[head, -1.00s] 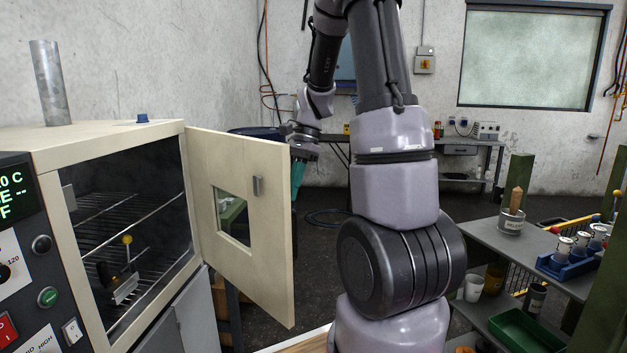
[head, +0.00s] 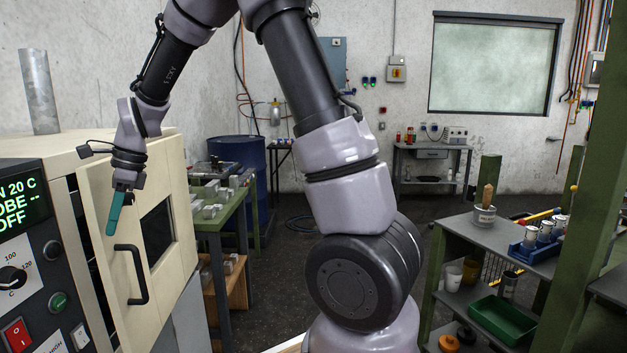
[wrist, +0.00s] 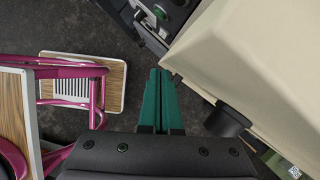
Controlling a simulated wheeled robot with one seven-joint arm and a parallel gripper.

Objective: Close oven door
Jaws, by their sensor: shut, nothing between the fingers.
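The oven (head: 60,158) stands at the left in the head view, and its cream door (head: 183,215) is swung across its front. The door has a small dark window and a black handle (head: 130,275). A narrow dark gap shows along the door's left edge, so it looks slightly ajar. My gripper (head: 112,222) is shut and empty, its teal fingers pointing down in front of the door's upper left part, above the handle. Whether they touch the door I cannot tell. The fingers also show in the wrist view (wrist: 160,100), beside a large cream surface.
A metal pipe (head: 40,90) stands on the oven. A green table (head: 222,205) and a blue drum (head: 240,160) are behind the door. Shelves with a green tray (head: 502,320) stand at the right. A pink-framed chair (wrist: 75,85) shows in the wrist view.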

